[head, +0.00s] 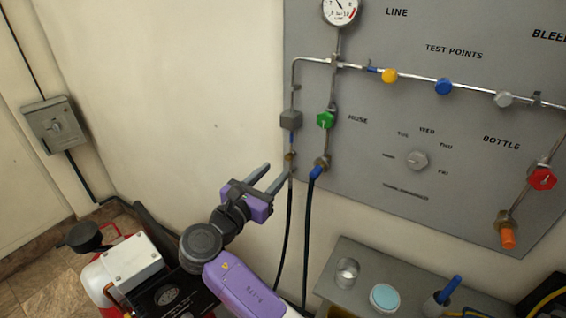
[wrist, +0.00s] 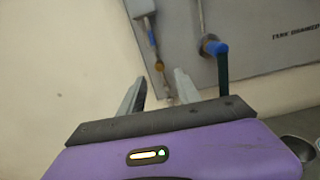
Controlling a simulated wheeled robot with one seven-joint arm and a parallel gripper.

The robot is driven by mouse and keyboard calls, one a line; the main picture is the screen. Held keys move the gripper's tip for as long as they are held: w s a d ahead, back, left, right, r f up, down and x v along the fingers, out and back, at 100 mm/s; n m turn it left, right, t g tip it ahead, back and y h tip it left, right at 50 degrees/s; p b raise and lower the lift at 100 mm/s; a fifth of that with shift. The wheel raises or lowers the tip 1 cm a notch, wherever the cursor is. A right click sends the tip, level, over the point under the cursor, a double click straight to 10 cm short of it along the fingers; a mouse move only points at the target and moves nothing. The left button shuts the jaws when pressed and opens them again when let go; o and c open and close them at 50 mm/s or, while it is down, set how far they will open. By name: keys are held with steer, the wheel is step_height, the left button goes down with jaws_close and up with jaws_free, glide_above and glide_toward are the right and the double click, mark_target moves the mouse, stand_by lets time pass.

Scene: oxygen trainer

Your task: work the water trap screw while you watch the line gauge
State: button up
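The line gauge (head: 341,10) is a white round dial at the top of the grey panel, cut by the picture's upper edge; its reading is too small to tell. The water trap (head: 291,120) is a grey block on the left pipe, with a blue band below it. The small brass water trap screw (head: 290,156) sits under the band; it also shows in the wrist view (wrist: 158,66). My gripper (head: 278,170) is open and empty, its fingers pointing up toward the screw from below left. In the wrist view the screw appears just beyond the fingertips (wrist: 159,80), apparently untouched.
A green valve knob (head: 325,119) is right of the trap, with a blue-ended dark hose (head: 317,172) below it. A grey shelf (head: 335,283) with a glass and a lidded jar stands lower right. Bare wall is left of the panel.

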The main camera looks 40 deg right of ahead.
mark_target(287, 160)
steer(key=shift+p+x, duration=0.3)
steer(key=shift+x, duration=2.4)
jaws_close()
